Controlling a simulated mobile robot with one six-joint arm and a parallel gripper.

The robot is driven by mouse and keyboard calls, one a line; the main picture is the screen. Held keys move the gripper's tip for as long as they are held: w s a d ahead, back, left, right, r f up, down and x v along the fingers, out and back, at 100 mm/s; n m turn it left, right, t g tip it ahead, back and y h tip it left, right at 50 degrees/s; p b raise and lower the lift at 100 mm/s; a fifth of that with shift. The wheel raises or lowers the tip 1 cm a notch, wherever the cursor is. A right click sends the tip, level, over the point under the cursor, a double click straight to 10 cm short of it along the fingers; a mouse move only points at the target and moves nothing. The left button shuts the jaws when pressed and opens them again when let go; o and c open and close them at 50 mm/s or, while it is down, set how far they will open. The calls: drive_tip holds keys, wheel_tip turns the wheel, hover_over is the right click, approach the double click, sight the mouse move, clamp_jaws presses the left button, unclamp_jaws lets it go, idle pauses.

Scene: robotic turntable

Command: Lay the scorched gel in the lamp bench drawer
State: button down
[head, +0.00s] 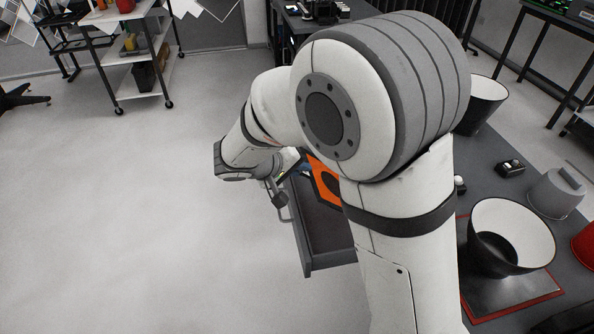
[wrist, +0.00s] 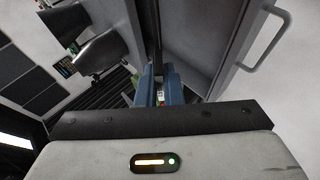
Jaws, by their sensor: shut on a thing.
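The scorched gel (head: 325,182) is an orange sheet with a dark edge and a black round patch; my arm partly covers it in the head view. The lamp bench drawer (head: 318,226) is dark grey and pulled out, with its handle (head: 285,215) on the left. The handle also shows at the upper right in the wrist view (wrist: 266,48). My gripper (head: 303,170) is shut on the gel's near-left side, over the drawer's far part. Its blue fingers show in the wrist view (wrist: 159,85), where the gel's orange face is not visible.
The bench top (head: 487,180) right of my arm holds a dark can with a white inside (head: 512,225) on a red-edged plate (head: 510,295), another can (head: 482,105) and a grey pot (head: 555,192). A shelf cart (head: 125,60) stands at the back left. The left floor is clear.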

sight(312, 183)
drive_tip(key=shift+w+d+f+b, duration=0.25)
drive_tip(key=shift+d+f+b, duration=0.7)
drive_tip(key=shift+b, duration=0.35)
drive_tip(key=shift+w+d+f+b, duration=0.3)
drive_tip(key=shift+d+f+b, duration=0.7)
drive_tip(key=shift+b, duration=0.35)
drive_tip(key=shift+w+d+f+b, duration=0.25)
drive_tip(key=shift+d+f+b, duration=0.7)
drive_tip(key=shift+b, duration=0.35)
drive_tip(key=shift+w+d+f+b, duration=0.25)
drive_tip(key=shift+d+f+b, duration=0.4)
drive_tip(key=shift+d+b, duration=0.3)
drive_tip(key=shift+f+b, duration=0.35)
drive_tip(key=shift+b, duration=0.15)
drive_tip(key=c, duration=1.5)
unclamp_jaws()
drive_tip(key=shift+a+r, duration=0.1)
drive_tip(key=v, duration=0.8)
drive_tip(key=shift+p, duration=0.35)
drive_tip(key=shift+w, duration=0.1)
